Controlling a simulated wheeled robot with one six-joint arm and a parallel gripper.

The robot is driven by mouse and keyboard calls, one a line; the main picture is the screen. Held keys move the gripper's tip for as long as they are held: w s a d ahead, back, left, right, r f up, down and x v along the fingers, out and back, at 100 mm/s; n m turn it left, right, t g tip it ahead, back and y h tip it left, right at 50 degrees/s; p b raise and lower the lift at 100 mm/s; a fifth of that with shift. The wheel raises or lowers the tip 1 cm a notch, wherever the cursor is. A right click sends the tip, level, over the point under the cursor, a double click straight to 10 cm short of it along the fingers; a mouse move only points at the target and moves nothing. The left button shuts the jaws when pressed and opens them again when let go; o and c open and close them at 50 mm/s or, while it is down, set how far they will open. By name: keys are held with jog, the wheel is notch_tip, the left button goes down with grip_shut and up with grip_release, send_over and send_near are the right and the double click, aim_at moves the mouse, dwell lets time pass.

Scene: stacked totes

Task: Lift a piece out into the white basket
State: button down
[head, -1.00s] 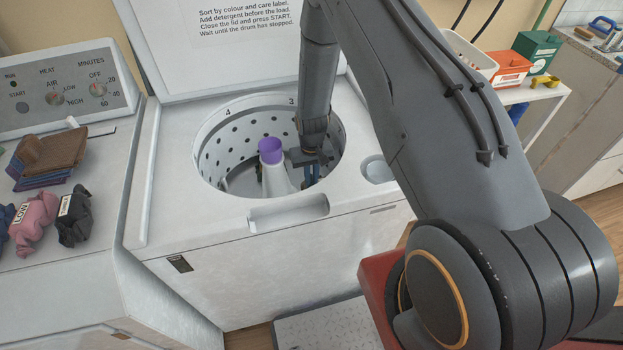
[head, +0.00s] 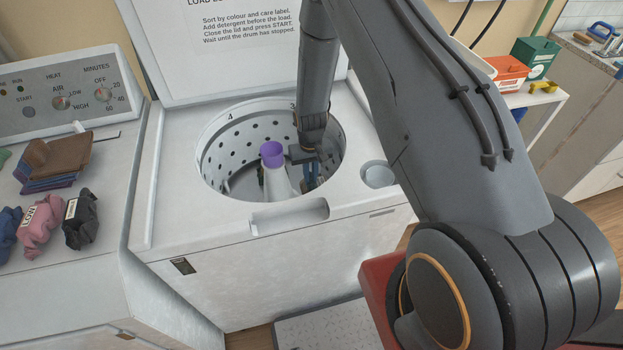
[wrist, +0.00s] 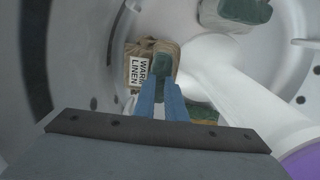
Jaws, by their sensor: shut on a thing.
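My gripper (head: 312,180) reaches down inside the washer drum (head: 222,140), right of the white agitator (head: 277,182) with its purple top. In the wrist view its blue fingers (wrist: 160,82) are close together on a tan cloth bundle (wrist: 137,90) labelled "WARM LINEN". The bundle is low in the drum and its lower part is hidden by the fingers. A dark green piece (wrist: 204,112) lies right of the fingers, partly under the agitator. Another green piece (wrist: 245,10) lies farther off.
The drum rim and raised lid (head: 235,45) surround my arm closely. Left, a dryer top holds folded brown cloth (head: 58,155) and pink (head: 40,222) and black (head: 80,222) bundles. Red (head: 507,77) and green (head: 535,55) boxes stand on the right bench.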

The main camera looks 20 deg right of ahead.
aim_at(307, 189)
notch_tip(307, 189, up, 9)
jog(key=a+p, duration=0.1)
jog(key=p, duration=0.3)
jog(key=shift+a, duration=0.25)
dwell(0.7)
dwell(0.3)
